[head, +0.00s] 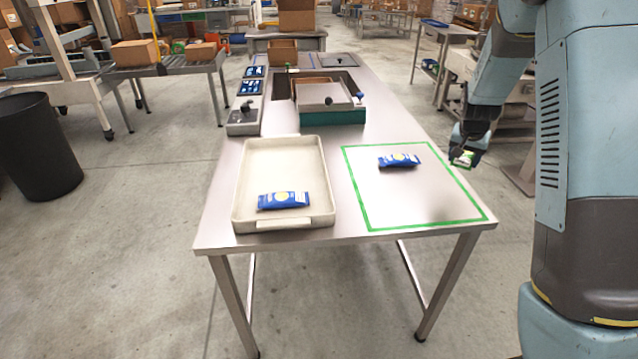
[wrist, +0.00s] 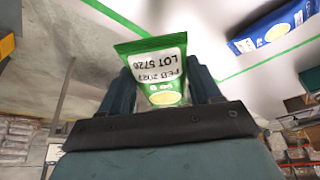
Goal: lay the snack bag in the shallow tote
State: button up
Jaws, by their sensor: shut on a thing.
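My gripper (head: 466,150) is at the right of the table, just beyond its right edge. It is shut on a green snack bag (wrist: 158,66) with a white label reading "LOT 5726" and "FEB 2027", seen upside down in the wrist view. The green bag is small and partly hidden by my gripper in the head view (head: 465,160). The shallow tote (head: 285,146) is a pale tray at the left front of the table. A blue bag (head: 283,200) lies inside it near the front. Another blue bag (head: 399,160) lies in the green-taped square; it also shows in the wrist view (wrist: 272,30).
Green tape (head: 424,223) outlines a square on the steel table right of the tote. A scale (head: 325,96) and a grey control box (head: 244,116) stand farther back. The tote's back and middle are clear.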

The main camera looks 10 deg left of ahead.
aim_at(282, 181)
jog(key=u, duration=0.1)
jog(key=k, duration=0.5)
jog(key=u, duration=0.45)
jog(key=i, duration=1.5)
jog(key=z, duration=0.45)
